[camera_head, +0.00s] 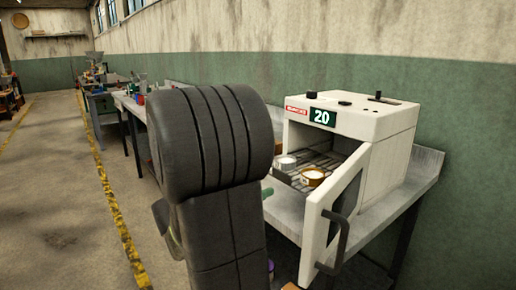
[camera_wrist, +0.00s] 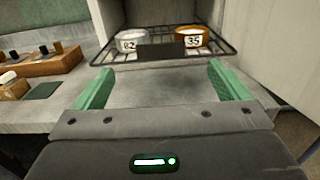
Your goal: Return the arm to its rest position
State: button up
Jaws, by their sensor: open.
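My gripper (camera_wrist: 160,88) is open and empty, its two green fingers spread wide in the wrist view. It is in front of the open oven, over the grey bench top (camera_wrist: 150,97). In the head view my dark arm hides most of the gripper; only a small green part (camera_head: 267,192) shows beside it. The white oven (camera_head: 350,118) has its door (camera_head: 335,215) swung open toward the front. On its wire rack stand a white dish marked 82 (camera_wrist: 131,42) and an orange-brown dish marked 35 (camera_wrist: 190,40), which also show in the head view.
The oven display (camera_head: 322,117) reads 20. A wooden block (camera_wrist: 45,64) with dark-topped pieces sits on the bench at left in the wrist view. The open door, with its dark handle (camera_head: 340,243), juts out right of my arm. Floor (camera_head: 60,200) is clear at left.

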aim_at(281, 173)
jog(key=x, duration=0.9)
jog(key=shift+w+d+b, duration=0.2)
jog(key=shift+d+b, duration=0.05)
jog(key=shift+b, duration=0.1)
